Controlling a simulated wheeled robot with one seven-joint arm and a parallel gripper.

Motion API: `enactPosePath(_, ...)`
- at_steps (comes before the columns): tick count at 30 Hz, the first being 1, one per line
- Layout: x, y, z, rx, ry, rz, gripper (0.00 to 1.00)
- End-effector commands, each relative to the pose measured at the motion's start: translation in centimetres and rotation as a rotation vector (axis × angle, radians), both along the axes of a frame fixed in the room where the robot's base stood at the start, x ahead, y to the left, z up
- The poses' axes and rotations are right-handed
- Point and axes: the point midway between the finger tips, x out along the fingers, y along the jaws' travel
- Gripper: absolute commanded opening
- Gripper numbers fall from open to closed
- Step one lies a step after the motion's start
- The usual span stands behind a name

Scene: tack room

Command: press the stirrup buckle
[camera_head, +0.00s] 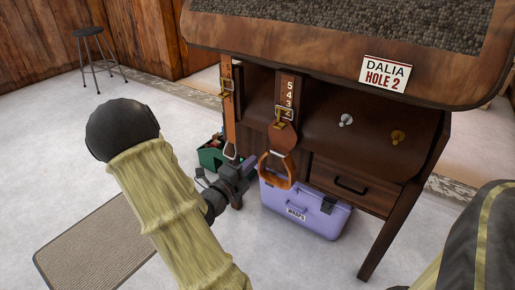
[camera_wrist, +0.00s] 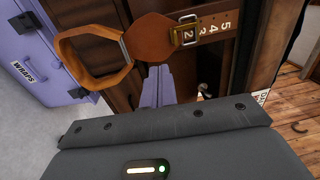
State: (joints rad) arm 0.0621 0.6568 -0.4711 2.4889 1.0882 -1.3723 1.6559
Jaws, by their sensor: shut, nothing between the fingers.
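A brass stirrup buckle (camera_head: 284,112) sits on a brown leather strap with numbers on it, hanging at the front of the wooden stand. My gripper (camera_head: 249,167) is low, left of the stirrup and below the buckle. In the wrist view its purple fingers (camera_wrist: 158,86) are together and empty, pointing towards the leather piece. I see no contact with the buckle.
A second strap with a buckle (camera_head: 227,86) and a metal stirrup hangs to the left. A purple box (camera_head: 307,208) and a green crate (camera_head: 209,157) stand below. Two knobs (camera_head: 345,120) and a drawer (camera_head: 350,187) are on the right. Open floor lies left.

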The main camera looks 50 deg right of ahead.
Motion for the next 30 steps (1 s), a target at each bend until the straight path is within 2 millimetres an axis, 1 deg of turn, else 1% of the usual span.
enactPosePath(1, 0.0, 0.8, -0.5, 0.0, 0.005, 0.004, 0.0)
enactPosePath(3, 0.0, 1.6, -1.1, 0.001, 0.004, 0.002, 0.0)
enactPosePath(8, -0.1, 2.6, -1.7, -0.001, 0.001, 0.003, 0.0)
enactPosePath(26, 0.0, 2.7, -1.7, 0.002, 0.001, 0.003, 0.0)
enactPosePath(30, 0.9, 3.0, -2.2, 0.065, 0.039, 0.038, 0.0)
